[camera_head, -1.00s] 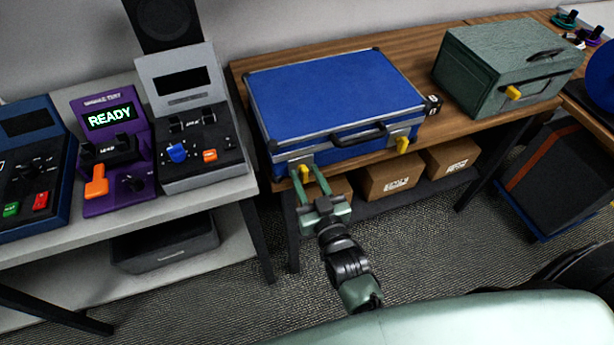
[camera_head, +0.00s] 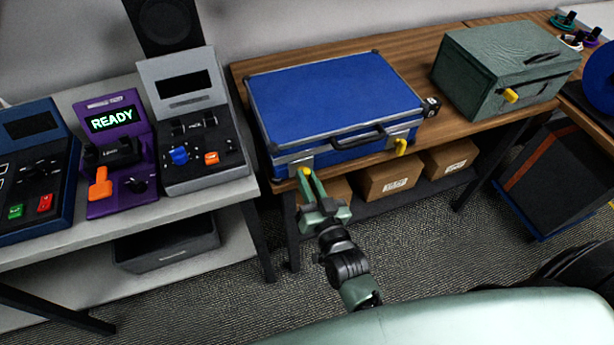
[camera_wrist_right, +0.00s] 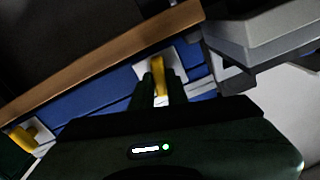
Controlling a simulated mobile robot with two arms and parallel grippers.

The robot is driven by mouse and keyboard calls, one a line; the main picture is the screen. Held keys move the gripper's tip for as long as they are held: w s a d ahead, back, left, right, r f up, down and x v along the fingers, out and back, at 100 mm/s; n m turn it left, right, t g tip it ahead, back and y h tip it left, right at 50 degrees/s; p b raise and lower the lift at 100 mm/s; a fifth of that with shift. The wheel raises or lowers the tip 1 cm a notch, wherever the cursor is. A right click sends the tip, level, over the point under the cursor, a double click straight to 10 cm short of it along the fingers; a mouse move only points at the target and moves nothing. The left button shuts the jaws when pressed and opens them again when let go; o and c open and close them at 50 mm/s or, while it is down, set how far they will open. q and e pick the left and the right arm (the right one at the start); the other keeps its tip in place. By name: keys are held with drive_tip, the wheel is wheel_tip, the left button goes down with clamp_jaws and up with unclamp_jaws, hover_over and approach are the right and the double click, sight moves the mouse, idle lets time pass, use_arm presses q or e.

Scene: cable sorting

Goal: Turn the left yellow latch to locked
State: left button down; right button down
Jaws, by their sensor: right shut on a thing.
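A blue case (camera_head: 335,98) with metal edges lies closed on the wooden table. Its left yellow latch (camera_head: 306,172) is at the front left corner, partly hidden by my gripper. My right gripper (camera_head: 311,182) is shut on this latch; in the right wrist view the latch (camera_wrist_right: 158,64) shows between the fingers (camera_wrist_right: 159,88). The right yellow latch (camera_head: 401,146) hangs at the front right of the case, and it also shows in the right wrist view (camera_wrist_right: 22,138). My left gripper is not in view.
A green box (camera_head: 505,70) with a yellow latch stands to the right on the wooden table. Consoles, one a purple unit reading READY (camera_head: 113,120), stand on the grey table at left. Cardboard boxes (camera_head: 388,180) sit on the shelf below.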

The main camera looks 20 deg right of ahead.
drive_tip(key=m+p, duration=0.1)
drive_tip(key=m, duration=0.2)
drive_tip(key=shift+m, duration=0.4)
drive_tip(key=m, duration=0.3)
drive_tip(key=shift+d+f+m, duration=0.1)
drive_tip(key=shift+d+m, duration=0.05)
drive_tip(key=shift+m, duration=0.15)
drive_tip(key=m, duration=0.3)
drive_tip(key=shift+f+m, duration=0.1)
drive_tip(key=shift+m, duration=0.2)
drive_tip(key=shift+f+m, duration=0.1)
drive_tip(key=shift+m, duration=1.7)
drive_tip(key=c, duration=1.4)
unclamp_jaws()
drive_tip(key=shift+s, duration=0.1)
